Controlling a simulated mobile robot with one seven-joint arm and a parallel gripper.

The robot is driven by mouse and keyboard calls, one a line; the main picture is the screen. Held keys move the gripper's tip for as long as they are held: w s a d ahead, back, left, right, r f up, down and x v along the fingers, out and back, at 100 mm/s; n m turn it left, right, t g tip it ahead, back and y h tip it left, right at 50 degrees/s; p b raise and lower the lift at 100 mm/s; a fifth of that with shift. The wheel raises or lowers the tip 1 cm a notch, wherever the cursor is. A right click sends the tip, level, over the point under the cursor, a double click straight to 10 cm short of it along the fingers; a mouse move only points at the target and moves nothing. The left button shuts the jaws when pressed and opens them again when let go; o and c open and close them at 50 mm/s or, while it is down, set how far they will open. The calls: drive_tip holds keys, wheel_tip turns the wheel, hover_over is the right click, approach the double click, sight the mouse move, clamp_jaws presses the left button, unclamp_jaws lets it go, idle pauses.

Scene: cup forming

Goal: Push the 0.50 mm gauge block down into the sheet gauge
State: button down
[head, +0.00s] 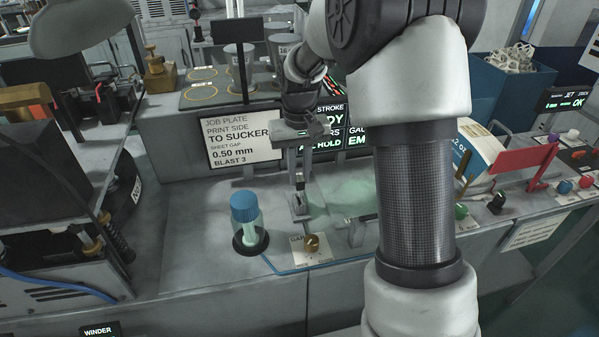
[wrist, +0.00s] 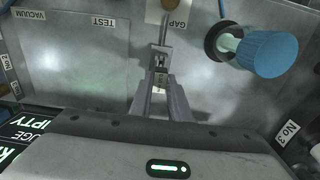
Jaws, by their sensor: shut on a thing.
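My gripper (head: 299,184) reaches down over the bench, its fingers closed together on a small gauge block (wrist: 160,62) with a dark mark. The block sits between the fingertips in the wrist view. The sheet gauge (head: 300,208) looks like a small grey metal piece right below the fingertips, behind the GAP plate; in the wrist view a thin grey upright part of it (wrist: 164,32) rises just beyond the block. The block seems to be at or in the gauge, but I cannot tell how deep it sits. The fingers partly hide it.
A jar with a blue lid (head: 246,208) stands left of the gauge. A brass knob (head: 311,243) on the GAP plate is in front. The job plate sign (head: 238,141), reading 0.50 mm, and dark display screens stand behind. Bare bench lies left of the jar.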

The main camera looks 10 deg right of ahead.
sight(299, 178)
drive_tip(key=shift+f+b, duration=1.45)
drive_tip(key=shift+f, duration=0.85)
drive_tip(key=c, duration=1.6)
unclamp_jaws()
drive_tip(key=shift+r, duration=0.1)
drive_tip(key=shift+r+p, duration=0.4)
drive_tip(key=shift+r, duration=8.25)
